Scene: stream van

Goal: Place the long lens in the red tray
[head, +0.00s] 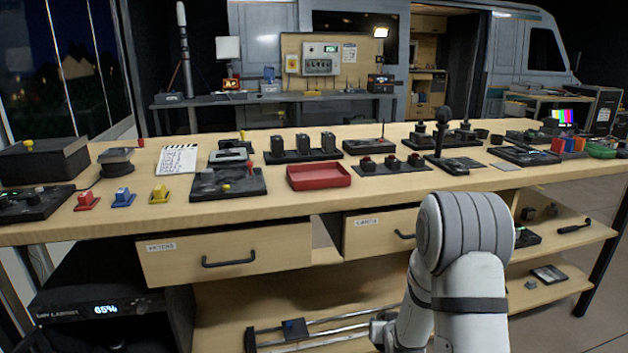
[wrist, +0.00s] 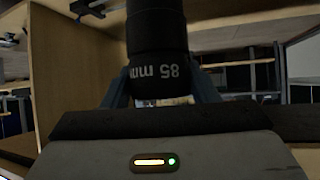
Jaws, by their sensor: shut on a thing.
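The red tray (head: 318,178) lies on the workbench near its front edge, in the middle of the head view, and looks empty. In the wrist view my gripper (wrist: 162,90) is shut on a black cylindrical lens (wrist: 158,32), marked "85 mm" upside down in the picture. A blue-grey finger touches each side of it. The lens's far end runs out of the top of the wrist view. In the head view my arm is low in front of the bench, to the right of the tray; the lens and the fingers cannot be made out there.
The wooden workbench (head: 240,205) has drawers below; the left drawer (head: 225,262) and another drawer (head: 375,232) jut out. Black holders (head: 303,155) stand behind the tray and a dark board (head: 230,184) lies left of it. A lower shelf (head: 560,238) is at right.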

